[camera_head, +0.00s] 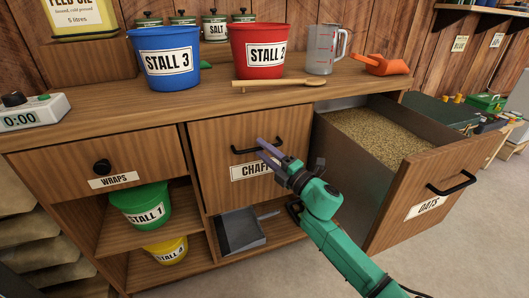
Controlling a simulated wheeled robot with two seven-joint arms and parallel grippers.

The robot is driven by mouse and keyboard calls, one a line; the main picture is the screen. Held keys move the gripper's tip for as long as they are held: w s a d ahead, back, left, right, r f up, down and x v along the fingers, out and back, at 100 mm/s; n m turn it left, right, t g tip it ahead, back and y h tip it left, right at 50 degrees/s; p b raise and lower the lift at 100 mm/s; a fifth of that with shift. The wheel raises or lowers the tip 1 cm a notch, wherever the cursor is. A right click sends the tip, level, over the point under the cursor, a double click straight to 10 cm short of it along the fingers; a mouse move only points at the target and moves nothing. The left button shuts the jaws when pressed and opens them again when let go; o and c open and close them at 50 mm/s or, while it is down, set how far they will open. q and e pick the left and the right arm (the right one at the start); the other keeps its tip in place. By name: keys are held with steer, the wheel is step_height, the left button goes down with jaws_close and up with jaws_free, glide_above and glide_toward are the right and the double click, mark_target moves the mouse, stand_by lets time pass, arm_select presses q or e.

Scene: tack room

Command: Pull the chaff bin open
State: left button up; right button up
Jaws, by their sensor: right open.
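The chaff bin (216,140) is a wooden front in the middle of the cabinet, flush with it and closed. It has a dark bar handle (240,151) near the top and a "CHAFF" label (243,172), partly hidden by my gripper. My right gripper (265,147) reaches in from the lower right. Its open fingers overlap the right part of the handle in the picture. I cannot tell whether they are around the bar or in front of it. My left gripper is not in view.
The oats bin (420,190) stands open at the right, full of grain, with its front beside my right arm. A dustpan (240,232) lies on the shelf below.

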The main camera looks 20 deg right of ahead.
jaws_close()
stand_by(1.4)
